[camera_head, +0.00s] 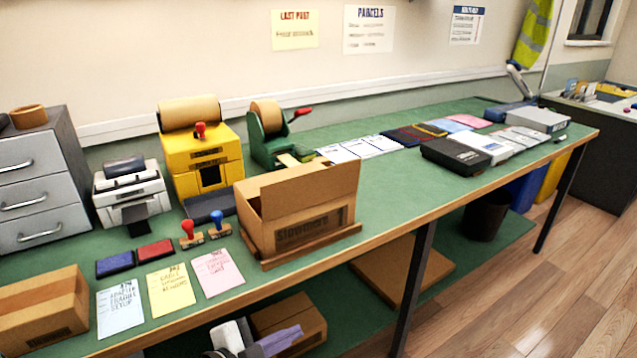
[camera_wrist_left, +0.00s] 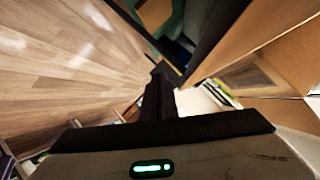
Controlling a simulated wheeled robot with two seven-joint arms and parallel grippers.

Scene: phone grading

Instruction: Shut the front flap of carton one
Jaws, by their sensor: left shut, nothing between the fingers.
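An open brown cardboard carton (camera_head: 312,230), which I take as carton one, stands on a wooden board near the table's front edge in the head view. Its front flap (camera_head: 310,188) stands up above the printed front side. Part of the inside shows at the left end; the rest is hidden behind the flap. My left gripper (camera_head: 297,333) is low at the bottom of the head view, below and in front of the table edge, apart from the carton. In the left wrist view its dark fingers (camera_wrist_left: 160,80) are together and empty. My right gripper is not seen.
Two stampers (camera_head: 189,232), ink pads (camera_head: 155,250) and paper cards (camera_head: 170,290) lie left of the carton. A tape dispenser (camera_head: 270,135) stands behind it. Another carton (camera_head: 45,310) sits at the left front.

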